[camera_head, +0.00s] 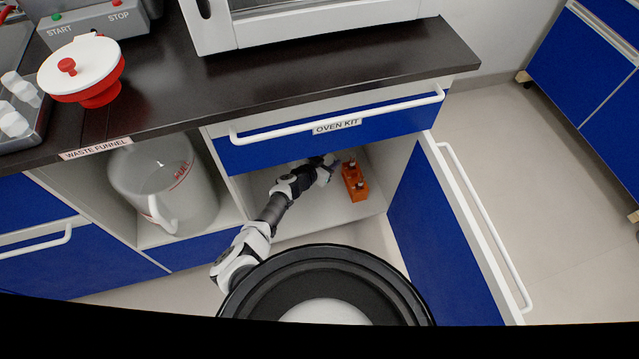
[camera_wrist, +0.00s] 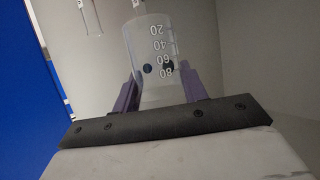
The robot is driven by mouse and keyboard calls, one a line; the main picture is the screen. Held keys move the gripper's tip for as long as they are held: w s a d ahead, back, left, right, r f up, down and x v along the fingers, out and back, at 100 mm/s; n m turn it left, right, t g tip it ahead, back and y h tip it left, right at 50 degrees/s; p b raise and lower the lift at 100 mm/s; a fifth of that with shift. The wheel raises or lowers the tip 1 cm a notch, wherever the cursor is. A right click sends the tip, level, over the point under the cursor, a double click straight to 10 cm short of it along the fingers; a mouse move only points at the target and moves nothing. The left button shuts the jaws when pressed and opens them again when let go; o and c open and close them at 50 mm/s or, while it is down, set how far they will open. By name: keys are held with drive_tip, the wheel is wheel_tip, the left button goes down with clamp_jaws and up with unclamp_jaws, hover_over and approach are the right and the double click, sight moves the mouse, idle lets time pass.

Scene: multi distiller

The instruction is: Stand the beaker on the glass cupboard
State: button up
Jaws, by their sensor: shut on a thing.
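The beaker (camera_wrist: 155,50) is clear, with printed marks 20 to 80 that read upside down in the wrist view. My gripper (camera_wrist: 158,88) is shut on it, one purple finger on each side. In the head view my gripper (camera_head: 328,163) reaches into the open cupboard (camera_head: 300,222) under the drawer labelled OVEN KIT; the beaker cannot be made out there. No label naming the glass cupboard is visible. Whether the beaker's base touches a surface cannot be told.
An orange rack (camera_head: 354,182) stands in the cupboard right of my gripper. The blue door (camera_head: 440,230) stands open at the right. A large jug (camera_head: 165,185) sits in the left compartment. The drawer (camera_head: 335,127) is just above my arm. Glass tubes (camera_wrist: 90,15) show in the wrist view.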

wheel_tip(320, 180, down, 17)
drive_tip(key=b, duration=1.2)
drive_tip(key=shift+w+f, duration=0.1)
drive_tip(key=shift+f, duration=0.1)
drive_tip(key=shift+f+b, duration=0.4)
drive_tip(key=shift+f, duration=0.05)
drive_tip(key=o, duration=1)
drive_tip(key=shift+r, duration=0.15)
drive_tip(key=shift+r+p, duration=0.3)
drive_tip(key=shift+p, duration=0.1)
drive_tip(key=shift+a+r+p, duration=0.15)
drive_tip(key=shift+r+p, duration=0.2)
drive_tip(key=shift+p, duration=0.05)
drive_tip(key=p+v, duration=1)
drive_tip(key=v, duration=0.1)
drive_tip(key=shift+s, duration=0.45)
